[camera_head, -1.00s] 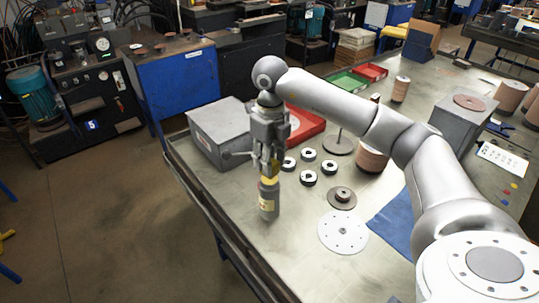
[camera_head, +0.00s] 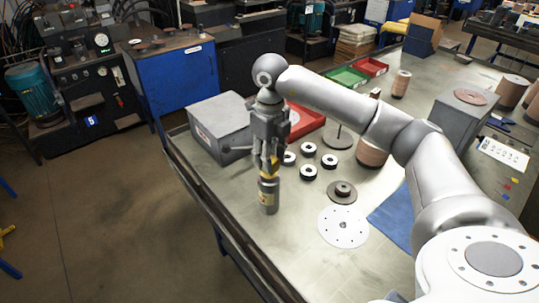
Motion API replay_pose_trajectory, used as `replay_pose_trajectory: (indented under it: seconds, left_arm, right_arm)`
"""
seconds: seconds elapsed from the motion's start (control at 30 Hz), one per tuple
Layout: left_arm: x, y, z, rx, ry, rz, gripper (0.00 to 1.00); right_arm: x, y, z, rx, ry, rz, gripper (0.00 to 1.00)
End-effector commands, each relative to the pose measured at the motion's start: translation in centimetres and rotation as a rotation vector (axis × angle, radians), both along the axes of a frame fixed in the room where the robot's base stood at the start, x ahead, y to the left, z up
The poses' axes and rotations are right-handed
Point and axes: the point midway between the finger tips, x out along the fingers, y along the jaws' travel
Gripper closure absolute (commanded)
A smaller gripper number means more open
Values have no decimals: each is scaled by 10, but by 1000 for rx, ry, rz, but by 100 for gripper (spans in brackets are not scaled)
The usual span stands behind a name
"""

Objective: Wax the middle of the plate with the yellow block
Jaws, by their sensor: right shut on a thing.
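My right gripper (camera_head: 271,160) points down over the near left part of the table. It is shut on the yellow block (camera_head: 276,166), which shows only as a small patch between the fingers. Directly below it in the picture is a grey can (camera_head: 268,196) with a yellowish label. I cannot tell whether the block touches the can. The plate, a flat white disc with small holes (camera_head: 343,227), lies on the table to the right of the gripper and nearer to me. Nothing covers it. My left gripper is not in view.
Several small black-and-white rings (camera_head: 308,172) and a dark flanged disc (camera_head: 342,191) lie behind the plate. A grey box (camera_head: 220,125) stands at the left table edge. A blue cloth (camera_head: 393,215) lies right of the plate. Bare table (camera_head: 330,275) is in front.

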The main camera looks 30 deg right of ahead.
Motion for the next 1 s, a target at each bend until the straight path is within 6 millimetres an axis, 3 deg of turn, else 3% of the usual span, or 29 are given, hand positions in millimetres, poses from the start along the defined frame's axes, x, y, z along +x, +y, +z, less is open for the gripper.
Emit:
replay_pose_trajectory:
  seconds: [1.0]
  left_arm:
    - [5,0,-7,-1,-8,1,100]
  right_arm:
    - [0,0,-11,0,0,0,93]
